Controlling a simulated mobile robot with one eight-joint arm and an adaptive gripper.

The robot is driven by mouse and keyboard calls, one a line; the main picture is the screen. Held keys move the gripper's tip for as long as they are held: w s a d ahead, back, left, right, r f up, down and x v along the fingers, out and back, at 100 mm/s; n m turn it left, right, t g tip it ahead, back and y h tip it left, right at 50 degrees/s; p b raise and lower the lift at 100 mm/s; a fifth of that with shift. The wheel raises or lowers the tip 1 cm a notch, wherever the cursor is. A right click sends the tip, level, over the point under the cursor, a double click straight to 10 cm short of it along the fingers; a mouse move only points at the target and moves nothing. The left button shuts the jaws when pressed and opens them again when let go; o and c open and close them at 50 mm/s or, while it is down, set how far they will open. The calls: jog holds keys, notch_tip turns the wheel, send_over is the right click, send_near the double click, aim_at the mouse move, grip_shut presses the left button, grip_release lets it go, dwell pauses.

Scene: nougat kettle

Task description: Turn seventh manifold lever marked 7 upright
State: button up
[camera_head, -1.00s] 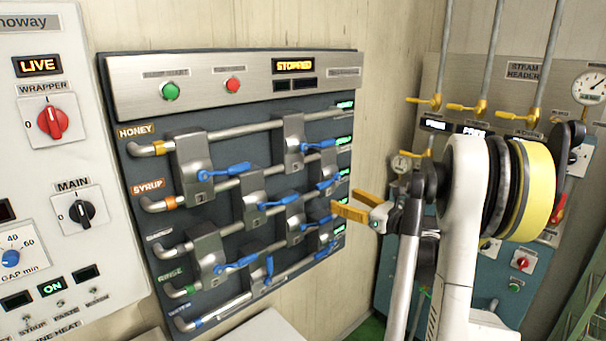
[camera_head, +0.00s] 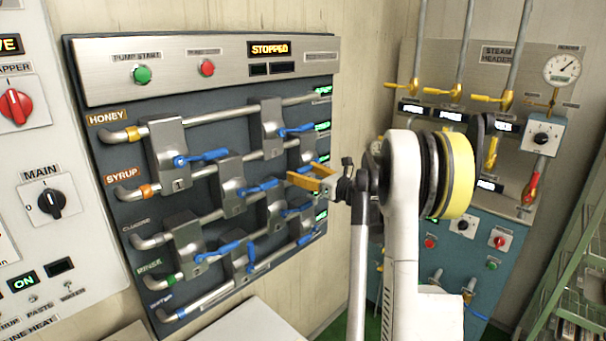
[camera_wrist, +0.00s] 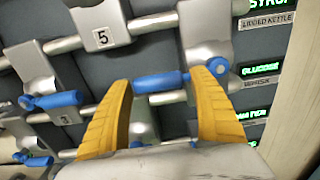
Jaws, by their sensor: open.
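The manifold panel (camera_head: 330,88) carries several grey valve blocks with blue levers, most lying roughly level. I cannot read a 7 on any block, so I cannot tell which lever is marked 7. My gripper (camera_head: 302,173) is in front of the panel's right side, its yellow fingers pointing left. In the wrist view my gripper (camera_wrist: 166,75) is open, with a blue lever (camera_wrist: 160,82) lying crosswise between its fingers in the picture. Whether the fingers touch it is unclear. The number on that lever's block is hidden. A block marked 5 (camera_wrist: 100,38) is up and left.
Another blue lever (camera_wrist: 55,101) lies left of the fingers. Green displays (camera_wrist: 262,68) run down the panel's right edge. In the head view, a steam header (camera_head: 500,70) with yellow handles stands right, and a white control panel (camera_head: 30,140) stands left.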

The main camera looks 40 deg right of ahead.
aim_at(306, 155)
jog(key=c, duration=1.4)
jog(key=shift+r, duration=0.15)
notch_tip(306, 155, up, 3)
jog(key=m+p, duration=0.1)
jog(key=m, duration=0.3)
jog(key=shift+d, duration=0.15)
jog(key=r+m, duration=0.1)
jog(key=m, duration=0.1)
jog(key=d+r+m+p, duration=0.1)
jog(key=shift+m+p, duration=0.3)
jog(key=shift+m, duration=0.1)
jog(key=d+r+m, duration=0.1)
jog(key=m, duration=0.1)
jog(key=d+r+m+p, duration=0.1)
jog(key=m, duration=0.1)
jog(key=shift+w+d+r, duration=0.1)
jog(key=shift+w, duration=0.05)
jog(key=shift+w+d+r+m+p, duration=0.1)
jog(key=shift+d+r+m, duration=0.1)
jog(key=shift+d+m, duration=0.4)
jog(key=shift+s+d+r+m+p, duration=0.15)
jog(key=shift+d+m, duration=0.15)
jog(key=shift+m, duration=0.65)
jog(key=shift+w+d+r+m+p, duration=0.1)
jog(key=shift+w+d+r+m, duration=0.1)
jog(key=shift+d+m, duration=0.4)
jog(key=shift+a, duration=0.1)
